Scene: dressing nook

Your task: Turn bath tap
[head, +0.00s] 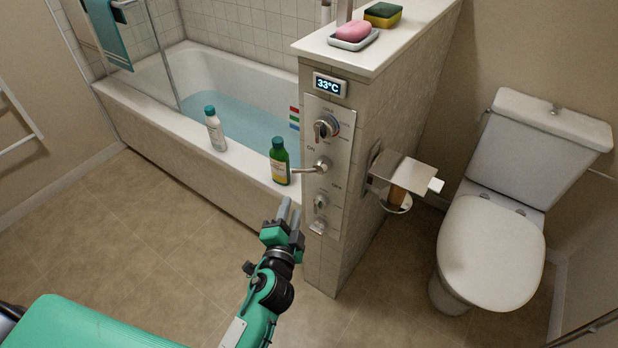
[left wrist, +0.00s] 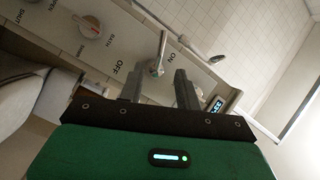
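The tap panel (head: 340,150) is a pale plate on the tiled end wall by the bath. Its middle metal lever (head: 309,169) points left, near the green bottle; ON and OFF are printed around it. A dial with a coloured ring sits above, and a smaller knob below. My left gripper (head: 290,208) is open and empty, below and in front of the lever. In the left wrist view the lever (left wrist: 158,62) shows in the gap beyond the fingertips (left wrist: 158,77), with OFF to its left and ON to its right. Contact is not visible. My right gripper is out of view.
A green bottle (head: 280,162) and a white bottle (head: 215,130) stand on the bath rim. The bath (head: 120,103) holds bluish water. A 33°C display (head: 329,86) is above the panel. A paper holder (head: 404,172) and toilet (head: 490,250) are right. Floor in front is clear.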

